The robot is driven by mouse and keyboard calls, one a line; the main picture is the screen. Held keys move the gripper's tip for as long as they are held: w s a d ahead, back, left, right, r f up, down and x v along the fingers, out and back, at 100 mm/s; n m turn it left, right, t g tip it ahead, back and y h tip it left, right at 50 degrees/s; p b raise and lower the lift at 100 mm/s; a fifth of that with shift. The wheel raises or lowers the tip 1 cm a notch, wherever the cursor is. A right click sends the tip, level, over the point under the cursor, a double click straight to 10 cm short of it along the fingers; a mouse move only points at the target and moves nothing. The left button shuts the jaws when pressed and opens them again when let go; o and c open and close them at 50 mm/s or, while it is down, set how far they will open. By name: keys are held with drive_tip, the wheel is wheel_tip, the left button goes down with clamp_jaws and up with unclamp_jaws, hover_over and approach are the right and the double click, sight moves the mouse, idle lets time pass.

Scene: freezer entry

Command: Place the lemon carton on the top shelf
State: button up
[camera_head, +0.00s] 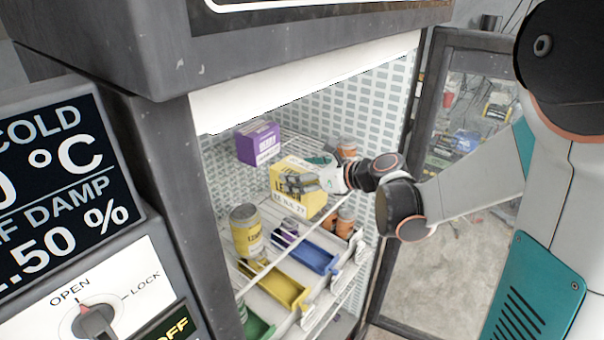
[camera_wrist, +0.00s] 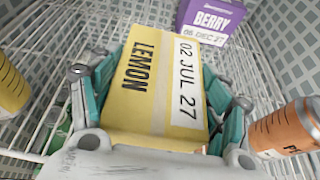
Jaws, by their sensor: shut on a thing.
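The lemon carton (camera_head: 296,187) is a yellow box marked LEMON, inside the open freezer, at the level of the upper wire shelf. It fills the middle of the wrist view (camera_wrist: 150,85), where its label reads 02 JUL 27. My gripper (camera_head: 310,183) is shut on the carton, with a teal finger on each side of it in the wrist view (camera_wrist: 160,95). The top shelf (camera_head: 292,146) is a white wire rack. I cannot tell whether the carton's underside touches the wires.
A purple berry carton (camera_head: 258,144) stands at the back left and also shows in the wrist view (camera_wrist: 210,20). An orange can (camera_wrist: 285,130) is right of my gripper. A yellow can (camera_head: 246,230) and colored bins (camera_head: 275,285) are lower. The glass door (camera_head: 440,160) stands open.

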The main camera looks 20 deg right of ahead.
drive_tip(key=shift+f, duration=0.1)
drive_tip(key=o, duration=1.9)
drive_tip(key=shift+o, duration=0.2)
drive_tip(key=shift+s+d+r, duration=0.15)
drive_tip(key=shift+r, duration=0.1)
drive_tip(key=p+v, duration=0.3)
drive_tip(key=v, duration=0.8)
drive_tip(key=shift+s+d, duration=0.15)
